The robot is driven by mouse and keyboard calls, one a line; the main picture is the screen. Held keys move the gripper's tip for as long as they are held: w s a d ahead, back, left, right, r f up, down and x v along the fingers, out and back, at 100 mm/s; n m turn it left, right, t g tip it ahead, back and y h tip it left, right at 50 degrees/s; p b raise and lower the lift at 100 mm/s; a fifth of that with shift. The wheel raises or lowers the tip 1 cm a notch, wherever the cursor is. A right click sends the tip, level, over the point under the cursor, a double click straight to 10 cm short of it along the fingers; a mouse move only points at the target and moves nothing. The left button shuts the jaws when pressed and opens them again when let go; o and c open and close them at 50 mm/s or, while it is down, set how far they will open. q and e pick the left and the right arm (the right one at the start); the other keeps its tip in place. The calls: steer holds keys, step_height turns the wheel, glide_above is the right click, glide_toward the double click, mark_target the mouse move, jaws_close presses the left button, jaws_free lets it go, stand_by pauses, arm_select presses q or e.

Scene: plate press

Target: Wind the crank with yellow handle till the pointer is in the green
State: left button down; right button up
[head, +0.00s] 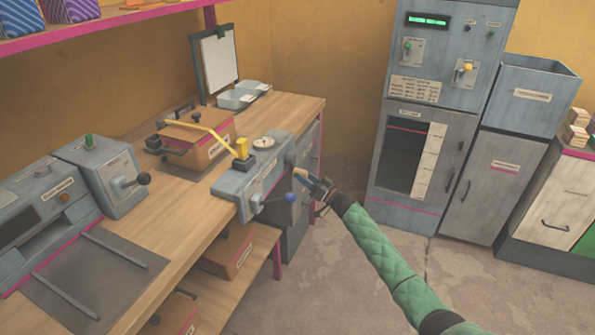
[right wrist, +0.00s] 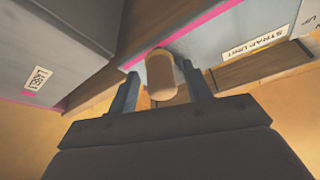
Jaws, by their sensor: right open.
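The grey strap unit (head: 232,186) sits at the bench's front edge, with a round gauge (head: 264,142) on top. The gauge's pointer and colours are too small to read. My left gripper is not in view.
A grey machine with a black knob (head: 143,178) stands left on the bench. A tall grey cabinet (head: 415,150) stands behind; open floor lies between.

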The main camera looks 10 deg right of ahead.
mark_target(295, 169)
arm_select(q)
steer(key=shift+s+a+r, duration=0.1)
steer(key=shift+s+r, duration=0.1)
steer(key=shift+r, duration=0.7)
arm_select(e)
steer(key=shift+x, duration=1.5)
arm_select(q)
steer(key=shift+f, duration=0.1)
arm_select(e)
steer(key=shift+r, duration=0.1)
jaws_close()
